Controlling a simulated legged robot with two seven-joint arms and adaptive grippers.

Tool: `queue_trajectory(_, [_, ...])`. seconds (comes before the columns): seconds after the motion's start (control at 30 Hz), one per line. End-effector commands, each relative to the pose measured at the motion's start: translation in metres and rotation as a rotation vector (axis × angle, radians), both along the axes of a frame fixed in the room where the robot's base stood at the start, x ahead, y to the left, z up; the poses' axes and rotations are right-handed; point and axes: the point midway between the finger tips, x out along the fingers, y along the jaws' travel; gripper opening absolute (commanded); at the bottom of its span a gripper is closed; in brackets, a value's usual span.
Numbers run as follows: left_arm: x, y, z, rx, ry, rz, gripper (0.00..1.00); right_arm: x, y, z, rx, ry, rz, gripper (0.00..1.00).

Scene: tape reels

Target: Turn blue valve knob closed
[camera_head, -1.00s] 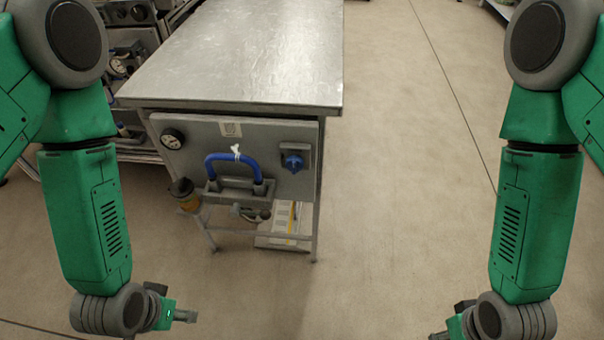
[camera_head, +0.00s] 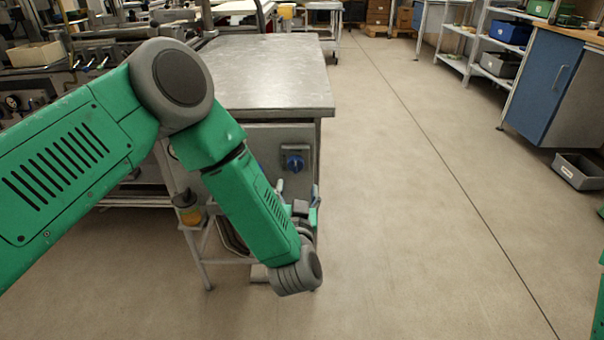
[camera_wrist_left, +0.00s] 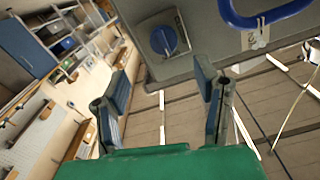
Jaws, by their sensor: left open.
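The blue valve knob (camera_head: 294,163) sits on a grey plate on the front panel of the metal table. In the left wrist view the knob (camera_wrist_left: 163,41) is ahead of the fingers, its raised grip at a slant in that tilted picture. My left gripper (camera_head: 298,193) is just below the knob in the head view, open and empty. In the left wrist view its two fingers (camera_wrist_left: 163,82) are spread wide, apart from the knob. My right gripper is out of view.
The metal table (camera_head: 270,75) stands above the panel. A curved blue pipe (camera_wrist_left: 262,17) is beside the knob in the wrist view; my left arm mostly hides it in the head view. A yellow-brown cup (camera_head: 190,212) is left.

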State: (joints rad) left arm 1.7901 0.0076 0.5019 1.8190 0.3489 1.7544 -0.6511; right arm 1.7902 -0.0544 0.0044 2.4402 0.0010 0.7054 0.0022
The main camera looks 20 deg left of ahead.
Motion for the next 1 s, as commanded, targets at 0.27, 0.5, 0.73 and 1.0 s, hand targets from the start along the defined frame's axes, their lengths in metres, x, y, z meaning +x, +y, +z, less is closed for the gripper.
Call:
queue_trajectory(0.27, [0.056,0.016,-0.002,0.002,-0.002,0.003,0.56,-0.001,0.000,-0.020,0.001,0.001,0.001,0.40])
queue_trajectory(0.5, [0.083,0.022,0.000,0.004,-0.001,-0.001,0.56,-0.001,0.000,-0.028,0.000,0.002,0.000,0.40])
queue_trajectory(0.73, [0.088,0.025,0.000,0.003,0.001,-0.002,0.56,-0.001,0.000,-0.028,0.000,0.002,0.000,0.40])
queue_trajectory(1.0, [0.088,0.024,0.000,0.003,0.001,-0.001,0.10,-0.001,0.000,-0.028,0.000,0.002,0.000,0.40])
